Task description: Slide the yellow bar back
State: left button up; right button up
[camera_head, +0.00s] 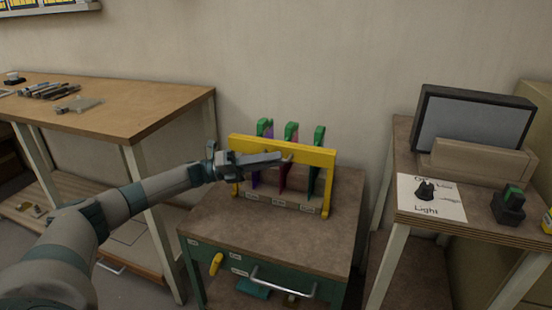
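The yellow bar (312,154) is a frame with a long top rail and a leg at each end. It stands on a small brown-topped cabinet (215,220), in front of three upright holders with green tops (291,131) and purple, red and dark green lower parts. My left gripper (284,158) reaches in from the left and lies across the front of the rail, covering part of it. Its fingers are seen edge-on, so I cannot tell whether they are apart, or whether they touch the bar. My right gripper is not in view.
A wooden table (130,112) with tools stands at the left. A right-hand table holds a dark-framed screen (470,128), a paper labelled Light (447,205) with a black knob, and a green-topped black object (510,205). The cabinet's front top is clear.

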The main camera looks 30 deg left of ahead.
pick_arm(q)
jog(key=shift+w+d+r, duration=0.15)
jog(key=shift+w+d, duration=0.2)
jog(key=shift+d, duration=0.2)
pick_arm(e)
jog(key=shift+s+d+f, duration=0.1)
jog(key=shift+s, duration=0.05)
pick_arm(q)
jog(key=shift+c, duration=0.3)
grip_shut()
jog(key=shift+s, duration=0.1)
